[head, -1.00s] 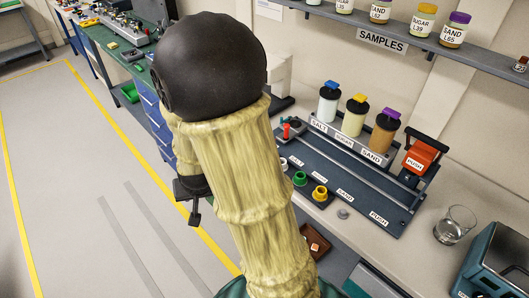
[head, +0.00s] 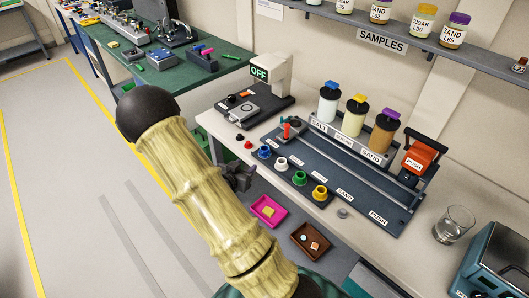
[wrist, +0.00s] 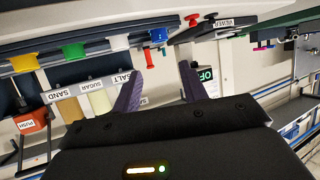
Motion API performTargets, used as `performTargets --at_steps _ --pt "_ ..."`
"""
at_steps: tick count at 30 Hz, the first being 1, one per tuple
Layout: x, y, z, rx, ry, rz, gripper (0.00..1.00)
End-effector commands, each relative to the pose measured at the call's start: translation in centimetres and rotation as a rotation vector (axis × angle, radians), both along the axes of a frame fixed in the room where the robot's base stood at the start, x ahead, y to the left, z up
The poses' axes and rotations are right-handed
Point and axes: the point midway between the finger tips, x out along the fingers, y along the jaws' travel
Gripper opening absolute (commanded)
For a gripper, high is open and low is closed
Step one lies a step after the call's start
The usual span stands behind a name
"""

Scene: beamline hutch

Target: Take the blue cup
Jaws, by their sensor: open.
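The blue cup (head: 264,153) stands at the left end of a row of small cups along the front edge of the dark dispensing board (head: 345,183) in the head view. Beside it are the white cup (head: 281,163), green cup (head: 299,178) and yellow cup (head: 319,192). My gripper (head: 238,176) is in front of the bench edge, a little below and left of the blue cup, apart from it. In the wrist view my gripper (wrist: 160,82) has its two purple fingers apart with nothing between them.
Salt, sugar and sand bottles (head: 356,115) stand behind the cups, with a red push lever (head: 421,158) to their right. A scale-like device (head: 255,102) is at the left. A pink tray (head: 268,210) and brown tray (head: 312,242) lie in front. A glass beaker (head: 453,223) stands right.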

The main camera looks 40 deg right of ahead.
Motion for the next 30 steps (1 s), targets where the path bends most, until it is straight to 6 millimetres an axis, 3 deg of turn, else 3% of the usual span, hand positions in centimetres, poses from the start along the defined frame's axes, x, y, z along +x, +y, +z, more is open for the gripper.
performTargets --at_steps 5,21,30 --pt "0.5 -1.2 -0.4 0.001 0.001 -0.002 0.43" --pt "4.4 -8.8 -3.9 0.001 0.001 -0.002 0.43" --pt "5.1 -10.0 -4.7 0.003 0.002 0.002 0.43"
